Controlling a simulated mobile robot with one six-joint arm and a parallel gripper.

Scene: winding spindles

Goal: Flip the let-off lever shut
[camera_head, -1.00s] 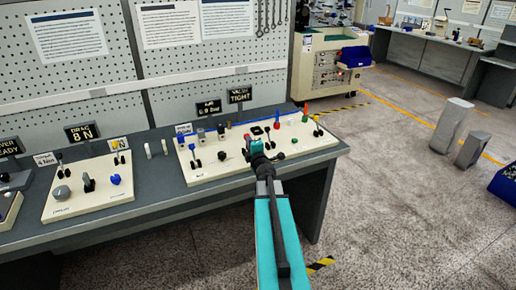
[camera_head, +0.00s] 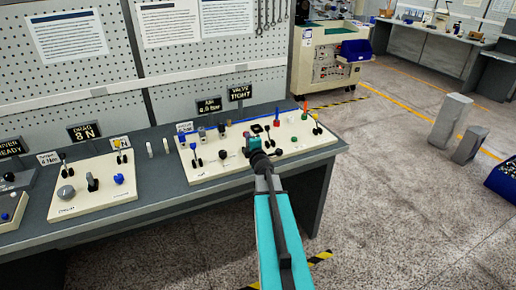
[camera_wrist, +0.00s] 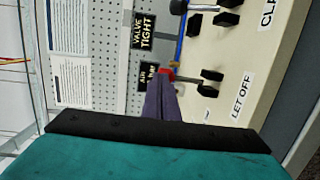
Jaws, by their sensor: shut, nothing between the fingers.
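The LET OFF label (camera_wrist: 242,92) is on the cream panel in the wrist view, with the black-handled let-off lever (camera_wrist: 211,75) beside it. In the head view my gripper (camera_head: 252,143) is over the middle of the cream panel (camera_head: 235,172). Black levers (camera_head: 196,160) stand at the panel's left end, but their labels are too small to read.
Another black lever (camera_wrist: 228,18) stands by a cut-off label starting "CL". A second cream panel (camera_head: 120,194) is to the left. Small signs (camera_head: 240,92) stand behind, before the pegboard.

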